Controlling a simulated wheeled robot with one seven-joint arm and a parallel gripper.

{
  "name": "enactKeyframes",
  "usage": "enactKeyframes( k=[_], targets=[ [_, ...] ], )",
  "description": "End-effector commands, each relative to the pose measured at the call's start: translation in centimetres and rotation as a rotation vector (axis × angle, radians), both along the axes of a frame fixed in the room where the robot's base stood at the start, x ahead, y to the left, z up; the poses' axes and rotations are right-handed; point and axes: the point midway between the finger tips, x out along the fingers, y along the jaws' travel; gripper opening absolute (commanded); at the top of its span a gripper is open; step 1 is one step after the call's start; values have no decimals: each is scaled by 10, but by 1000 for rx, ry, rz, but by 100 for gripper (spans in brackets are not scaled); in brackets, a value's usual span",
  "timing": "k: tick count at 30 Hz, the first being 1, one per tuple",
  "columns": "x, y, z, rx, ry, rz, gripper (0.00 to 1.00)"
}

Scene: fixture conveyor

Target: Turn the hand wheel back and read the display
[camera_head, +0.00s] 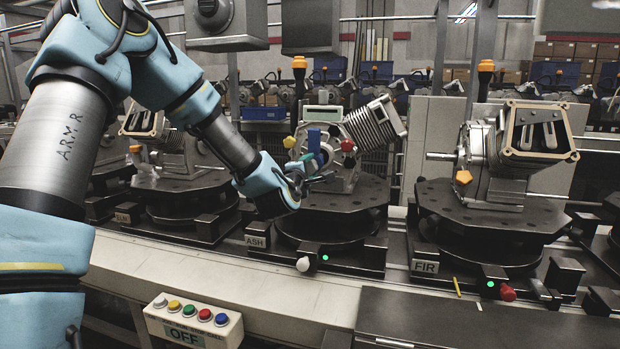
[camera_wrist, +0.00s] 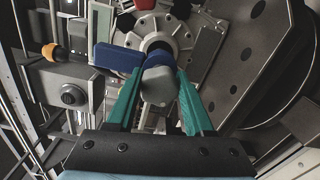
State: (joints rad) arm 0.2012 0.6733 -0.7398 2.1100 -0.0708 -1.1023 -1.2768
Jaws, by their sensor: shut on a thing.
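The hand wheel shows on the front of the middle machine above the ASH plate, with a blue block (camera_head: 314,139), a yellow knob (camera_head: 289,142) and a red knob (camera_head: 347,145) around it. My gripper (camera_head: 308,178) is at its front. In the wrist view its green fingers (camera_wrist: 160,88) are shut on a grey-ended part (camera_wrist: 160,80) of the wheel, just in front of blue pieces (camera_wrist: 117,58). My fingers and wrist hide part of the wheel. A pale greenish panel, apparently the display (camera_head: 323,113), sits on top of the machine; no reading is legible.
The machine stands on a dark round fixture (camera_head: 345,192). Another fixture with a machine (camera_head: 500,165) stands right, above the FIR plate (camera_head: 425,266). A button box marked OFF (camera_head: 193,320) is in front. An orange-topped post (camera_head: 299,75) rises behind the ASH machine.

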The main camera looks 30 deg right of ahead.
Motion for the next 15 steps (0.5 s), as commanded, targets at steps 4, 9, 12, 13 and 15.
enactKeyframes(
  k=[4,9,12,13,15],
  targets=[
    [-1,-1,-4,101,-99,-2,0],
    [-1,-1,-5,218,-208,-1,0],
    [-1,-1,-6,288,-273,-1,0],
    [-1,-1,-7,308,-291,-2,0],
    [-1,0,-7,357,-338,-1,0]
  ],
)
